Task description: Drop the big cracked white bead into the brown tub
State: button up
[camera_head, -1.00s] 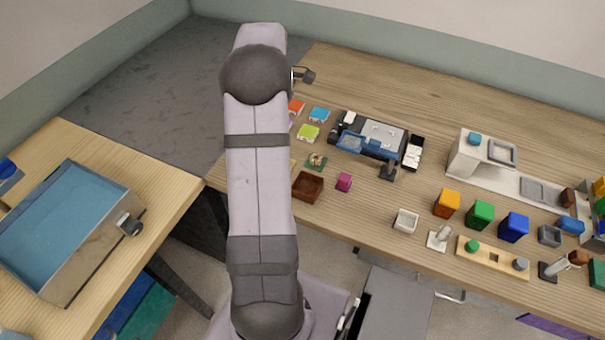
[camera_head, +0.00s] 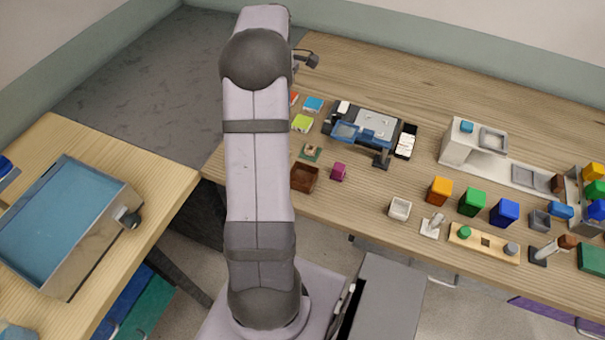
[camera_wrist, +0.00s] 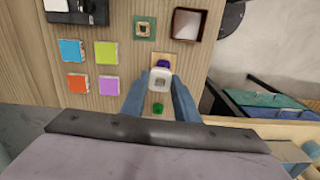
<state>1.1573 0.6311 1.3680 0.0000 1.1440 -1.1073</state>
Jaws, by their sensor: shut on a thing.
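In the wrist view my gripper (camera_wrist: 159,86) has its two blue fingers closed on a white bead (camera_wrist: 160,74) with a squarish opening on top. It is too small to tell whether the bead is cracked. The bead is over a wooden strip that carries a purple piece (camera_wrist: 163,63) and a green piece (camera_wrist: 158,108). The brown tub (camera_wrist: 174,24) stands apart from the bead, just above and to its right in the wrist view. In the head view the brown tub (camera_head: 304,187) is right of my arm, which hides my gripper and the bead.
Colored square tiles (camera_wrist: 106,52) lie left of my gripper, and a green tile with a square ring (camera_wrist: 144,28) lies left of the tub. A magenta cube (camera_head: 339,172) stands right of the tub in the head view. The table edge is close by.

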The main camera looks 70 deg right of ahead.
jog(key=s+r+p, duration=0.2)
jog(key=s+r, duration=0.2)
jog(key=s+a+f+p, duration=0.2)
jog(key=s+a+f, duration=0.2)
jog(key=f, duration=0.1)
jog(key=shift+s+a+n, duration=0.2)
jog(key=shift+s+n, duration=0.1)
jog(key=shift+s, duration=0.1)
jog(key=shift+f, duration=0.15)
notch_tip(320, 180, down, 6)
jog(key=b, duration=0.5)
jog(key=o, duration=1.1)
